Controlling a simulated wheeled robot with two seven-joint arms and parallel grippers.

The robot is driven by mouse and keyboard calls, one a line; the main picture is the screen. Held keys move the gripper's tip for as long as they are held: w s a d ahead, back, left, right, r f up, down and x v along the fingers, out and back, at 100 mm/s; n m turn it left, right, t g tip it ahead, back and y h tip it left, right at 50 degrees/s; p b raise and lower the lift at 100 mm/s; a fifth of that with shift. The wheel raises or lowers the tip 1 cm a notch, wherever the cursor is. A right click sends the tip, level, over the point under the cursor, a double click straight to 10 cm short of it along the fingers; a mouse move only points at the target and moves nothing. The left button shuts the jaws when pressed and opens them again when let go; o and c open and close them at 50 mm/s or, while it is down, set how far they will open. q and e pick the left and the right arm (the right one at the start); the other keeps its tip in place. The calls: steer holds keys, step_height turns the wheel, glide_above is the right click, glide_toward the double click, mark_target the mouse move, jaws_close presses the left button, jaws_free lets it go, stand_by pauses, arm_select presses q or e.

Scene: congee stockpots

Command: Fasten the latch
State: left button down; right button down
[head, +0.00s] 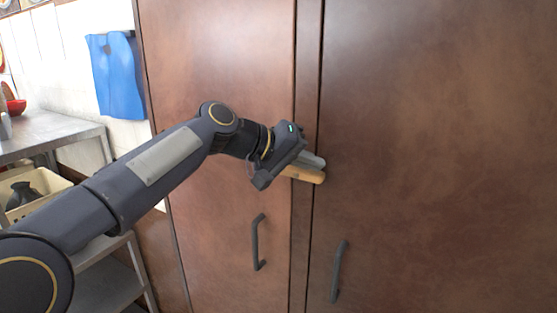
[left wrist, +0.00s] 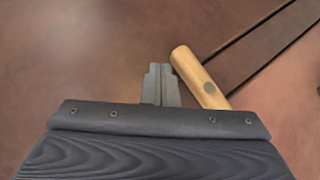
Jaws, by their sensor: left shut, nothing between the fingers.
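The latch (head: 306,174) is a light wooden bar mounted at the strip between two brown cabinet doors. In the head view it lies nearly level, its right end at the dark seam beside the right door (head: 430,130); its left part is hidden behind my gripper. My left gripper (head: 315,161) is shut and empty, just above the latch and in front of the doors. In the left wrist view the shut fingers (left wrist: 160,72) are just left of the latch's rounded end (left wrist: 184,57); I cannot tell whether they touch. A round dark pivot shows on the bar. My right gripper is not in view.
The left door (head: 215,60) has a dark vertical handle (head: 256,243) below my gripper, and the right door has another handle (head: 338,272). A metal shelf unit (head: 60,140) with a cream bin (head: 45,192) stands at left. A blue cloth (head: 116,78) hangs on the wall.

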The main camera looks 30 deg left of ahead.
arm_select(q)
step_height(320, 180, up, 4)
steer(key=p, duration=0.3)
steer(key=shift+p, duration=0.4)
steer(key=s+r+b, duration=0.1)
steer(key=s+r, duration=0.6)
steer(key=shift+a, duration=0.1)
steer(key=s+f+g+y, duration=0.1)
steer(key=s+f, duration=0.6)
steer(key=f, duration=0.4)
steer(key=s+f+m+g+y, duration=0.1)
steer(key=s+f+y, duration=0.1)
steer(key=s+f, duration=0.5)
steer(key=s+f+m+g+y, duration=0.1)
steer(key=s+f, duration=0.6)
steer(key=f, duration=1)
steer(key=shift+s+d+g, duration=0.25)
steer(key=shift+g, duration=0.25)
